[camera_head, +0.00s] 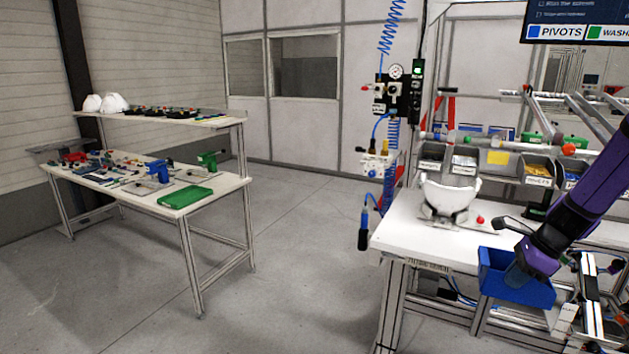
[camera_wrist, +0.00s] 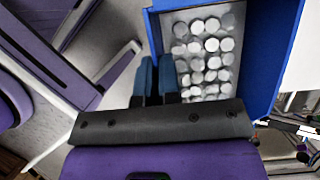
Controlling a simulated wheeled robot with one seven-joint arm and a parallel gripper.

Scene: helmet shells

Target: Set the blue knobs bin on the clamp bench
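The blue bin (camera_head: 492,280) hangs at the front edge of the right-hand workbench. In the wrist view the bin (camera_wrist: 288,60) holds many pale round pieces (camera_wrist: 205,50). My gripper (camera_head: 516,276) is at its near wall. In the wrist view the dark blue fingers of my gripper (camera_wrist: 157,78) are close together, one on each side of the bin's wall, shut on it. The left-hand bench (camera_head: 130,190) carries a blue and a green clamp-like tool (camera_head: 158,172); no label shows whether it is the clamp bench.
A green tray (camera_head: 186,197) lies on the left bench's front right part, with small parts behind it. A raised shelf (camera_head: 165,118) stands at its back. The floor (camera_head: 300,250) between the benches is clear. A white helmet shell (camera_head: 449,195) sits on the right workbench (camera_head: 405,235).

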